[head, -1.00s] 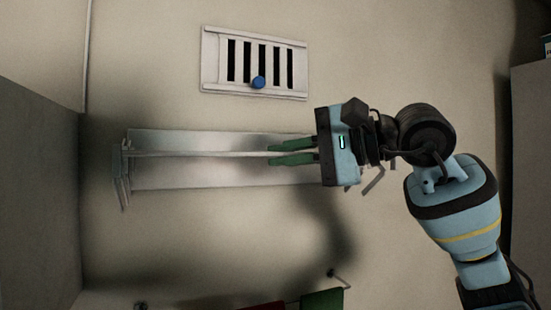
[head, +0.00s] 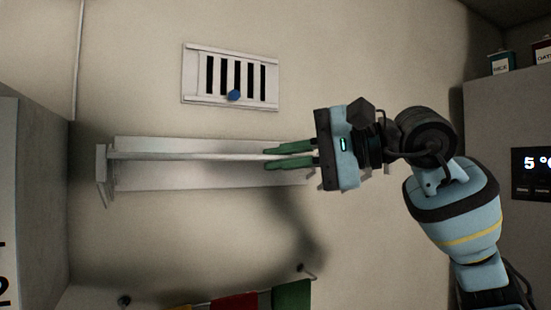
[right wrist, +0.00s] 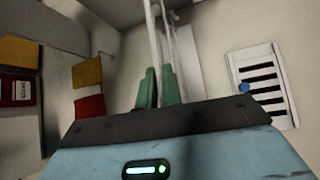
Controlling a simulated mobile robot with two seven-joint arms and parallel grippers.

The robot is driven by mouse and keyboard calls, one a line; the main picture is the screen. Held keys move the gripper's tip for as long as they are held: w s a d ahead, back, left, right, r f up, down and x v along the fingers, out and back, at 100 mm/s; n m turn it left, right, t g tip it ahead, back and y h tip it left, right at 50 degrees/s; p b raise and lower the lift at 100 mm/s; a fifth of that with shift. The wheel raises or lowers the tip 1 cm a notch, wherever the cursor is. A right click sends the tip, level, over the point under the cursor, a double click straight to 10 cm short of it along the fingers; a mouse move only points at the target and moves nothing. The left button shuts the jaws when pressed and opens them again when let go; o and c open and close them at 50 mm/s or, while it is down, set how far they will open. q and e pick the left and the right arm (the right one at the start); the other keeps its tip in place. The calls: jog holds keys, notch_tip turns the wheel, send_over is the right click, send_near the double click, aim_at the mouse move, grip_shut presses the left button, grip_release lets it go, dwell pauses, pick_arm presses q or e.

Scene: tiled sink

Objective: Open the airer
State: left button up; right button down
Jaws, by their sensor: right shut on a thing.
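The airer (head: 200,176) is a long pale panel fixed on the wall, with a thin light bar (head: 190,155) running along its front. A short bracket (head: 102,176) shows at its left end. My right gripper (head: 270,158) comes in from the right, its green fingers shut on the bar near the airer's right end. In the right wrist view the bar (right wrist: 152,30) runs up and away from between the green fingers (right wrist: 158,88). The exact contact is partly hidden by the fingers. My left gripper is not in view.
A white vent (head: 230,62) with a blue knob (head: 234,96) is on the wall above the airer. Red (head: 236,305) and green (head: 291,295) cloths hang below. A grey cabinet (head: 500,110) stands at right, a grey block (head: 45,150) at left.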

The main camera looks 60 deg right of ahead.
jog(key=s+a, duration=0.4)
jog(key=s, duration=0.4)
jog(key=shift+a, duration=0.3)
jog(key=shift+s, duration=0.1)
jog(key=c, duration=1.6)
grip_release()
jog(key=shift+o, duration=0.2)
